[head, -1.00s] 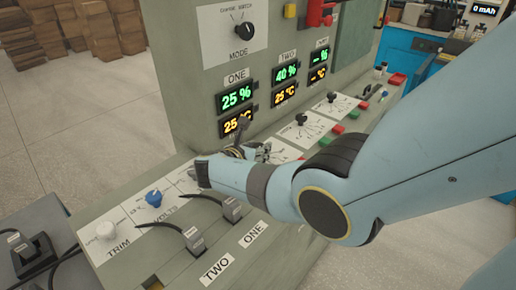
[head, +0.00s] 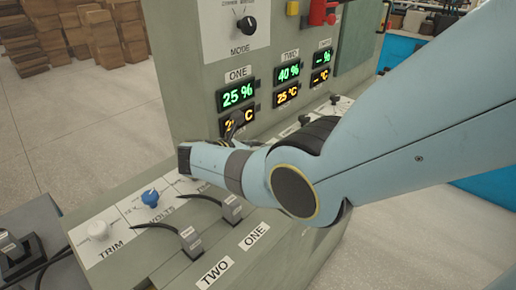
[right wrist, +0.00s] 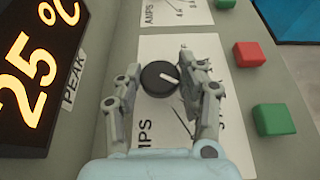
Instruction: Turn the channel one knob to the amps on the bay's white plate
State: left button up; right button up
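The channel one knob (right wrist: 161,78) is a round black dial with a white pointer line, on a white AMPS scale plate (right wrist: 178,130) in the right wrist view. The pointer slants to the lower right there; the scale figures are mostly covered. My right gripper (right wrist: 160,68) straddles the knob with a finger on each side, spread about its width; firm contact is not clear. In the head view my right arm hides the knob and most of the gripper. My left gripper is not in view. I cannot make out a bay plate with an amps figure.
The ONE display (head: 236,96) reads 25 %, with TWO (head: 288,73) beside it. A blue knob (head: 150,198), a white TRIM knob (head: 98,230) and cable plugs (head: 190,242) stand on the near desk.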

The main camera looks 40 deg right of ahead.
jog(key=o, duration=0.4)
jog(key=v, duration=1.2)
